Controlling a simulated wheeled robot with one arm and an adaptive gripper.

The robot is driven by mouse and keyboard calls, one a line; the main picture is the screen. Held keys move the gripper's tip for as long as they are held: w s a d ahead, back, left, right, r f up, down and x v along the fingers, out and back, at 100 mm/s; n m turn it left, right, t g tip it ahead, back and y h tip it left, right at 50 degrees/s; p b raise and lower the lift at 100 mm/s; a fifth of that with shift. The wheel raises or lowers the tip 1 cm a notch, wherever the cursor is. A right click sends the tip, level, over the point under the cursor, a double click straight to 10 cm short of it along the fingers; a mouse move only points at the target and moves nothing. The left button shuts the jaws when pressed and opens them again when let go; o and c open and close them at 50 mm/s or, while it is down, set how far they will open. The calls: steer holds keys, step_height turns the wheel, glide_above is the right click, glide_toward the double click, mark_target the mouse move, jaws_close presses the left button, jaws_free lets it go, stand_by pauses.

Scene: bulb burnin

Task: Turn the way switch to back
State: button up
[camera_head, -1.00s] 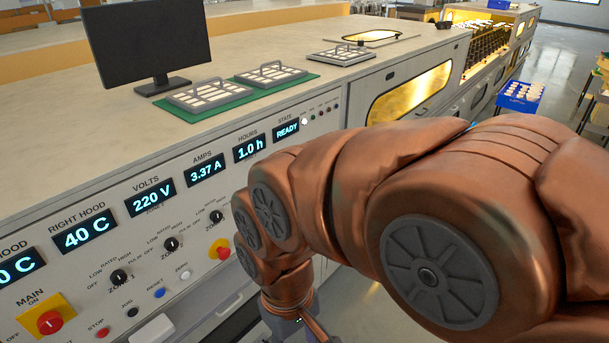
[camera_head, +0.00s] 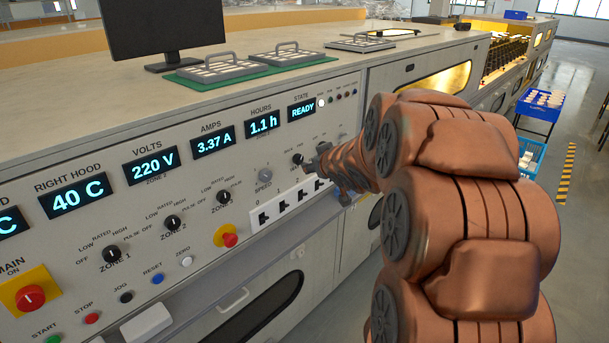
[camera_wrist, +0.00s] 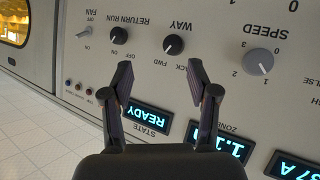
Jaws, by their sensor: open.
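The way switch (camera_wrist: 174,44) is a black knob on the cream panel, upside down in the wrist view. Its pointer appears to face the FWD label; the BACK label is partly hidden by a finger. In the head view the way switch (camera_head: 298,159) shows just left of my gripper (camera_head: 317,164). In the wrist view my gripper (camera_wrist: 160,75) is open and empty, its two fingertips on either side of and below the knob in the picture. The fingers seem apart from the knob.
The grey speed knob (camera_wrist: 259,61) and the black return run knob (camera_wrist: 118,35) flank the way switch. The fan switch (camera_wrist: 85,31) is farther left. The state display reads READY (camera_head: 301,110).

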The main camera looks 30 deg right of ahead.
mark_target(300, 161)
steer(key=w+d+f+n+t+y+b, duration=0.1)
steer(key=d+f+n+t+y+b, duration=0.25)
steer(key=f+t+y+b, duration=0.35)
steer(key=shift+g+y, duration=0.3)
steer(key=shift+g, duration=0.4)
steer(key=shift+w+a+r, duration=0.4)
steer(key=shift+w, duration=0.85)
steer(key=shift+w+a+r, duration=0.35)
steer(key=shift+w, duration=0.85)
steer(key=shift+w+a+r, duration=0.4)
steer(key=shift+w, duration=0.85)
steer(key=shift+c, duration=0.5)
jaws_close()
